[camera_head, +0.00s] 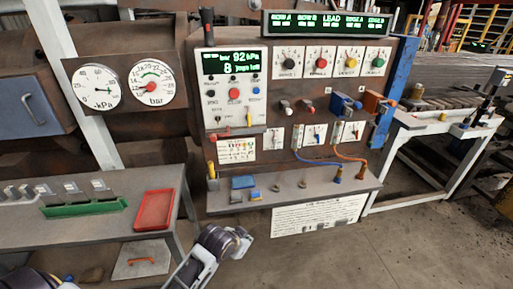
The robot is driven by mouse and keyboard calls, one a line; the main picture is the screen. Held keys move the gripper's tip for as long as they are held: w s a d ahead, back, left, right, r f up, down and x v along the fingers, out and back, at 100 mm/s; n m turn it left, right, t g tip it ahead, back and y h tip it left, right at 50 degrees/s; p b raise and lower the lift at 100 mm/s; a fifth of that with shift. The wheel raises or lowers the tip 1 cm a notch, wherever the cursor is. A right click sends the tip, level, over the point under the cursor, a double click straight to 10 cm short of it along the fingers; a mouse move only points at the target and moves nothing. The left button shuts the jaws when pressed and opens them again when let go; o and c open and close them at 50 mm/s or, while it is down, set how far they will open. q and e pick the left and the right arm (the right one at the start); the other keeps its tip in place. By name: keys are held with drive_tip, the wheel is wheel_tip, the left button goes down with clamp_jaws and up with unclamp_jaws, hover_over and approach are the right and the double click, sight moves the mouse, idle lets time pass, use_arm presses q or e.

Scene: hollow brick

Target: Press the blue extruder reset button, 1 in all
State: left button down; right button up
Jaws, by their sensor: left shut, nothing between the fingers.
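A small blue button (256,90) sits on the upright white control unit, right of a larger red button (234,94). I cannot read its label. My left gripper (242,241) is low in the head view, in front of and below the console shelf. It is shut and empty, well apart from the blue button. My right gripper is out of view.
The console shelf (330,192) juts out below the panel, with small blue blocks and blue and orange cables. Coloured knobs line the upper panel. A red tray (154,210) lies on the left bench. Open floor shows at lower right.

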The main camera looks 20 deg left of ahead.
sight(258, 92)
use_arm(q)
drive_tip(key=w+r+m+t+h, duration=0.2)
drive_tip(key=w+r+m+t, duration=0.35)
drive_tip(key=w+r, duration=1.45)
drive_tip(key=w+a+r+t, duration=0.1)
drive_tip(key=w+r+t, duration=0.1)
drive_tip(key=r, duration=0.4)
drive_tip(key=w+a+r+t+h, duration=0.1)
drive_tip(key=w+a+r+t, duration=0.1)
drive_tip(key=w+r, duration=0.2)
drive_tip(key=w+a+r+t, duration=0.2)
drive_tip(key=w+r, duration=0.1)
drive_tip(key=r, duration=0.7)
drive_tip(key=shift+w+r+m+t+h, duration=0.2)
drive_tip(key=shift+w+m+t+h, duration=0.15)
drive_tip(key=shift+m+h, duration=0.1)
drive_tip(key=shift+a, duration=0.1)
drive_tip(key=shift+w+a, duration=0.75)
drive_tip(key=shift+w, duration=0.5)
drive_tip(key=shift+w+a, duration=0.75)
drive_tip(key=shift+w, duration=0.45)
drive_tip(key=shift+w+a, duration=0.75)
drive_tip(key=shift+w, duration=0.5)
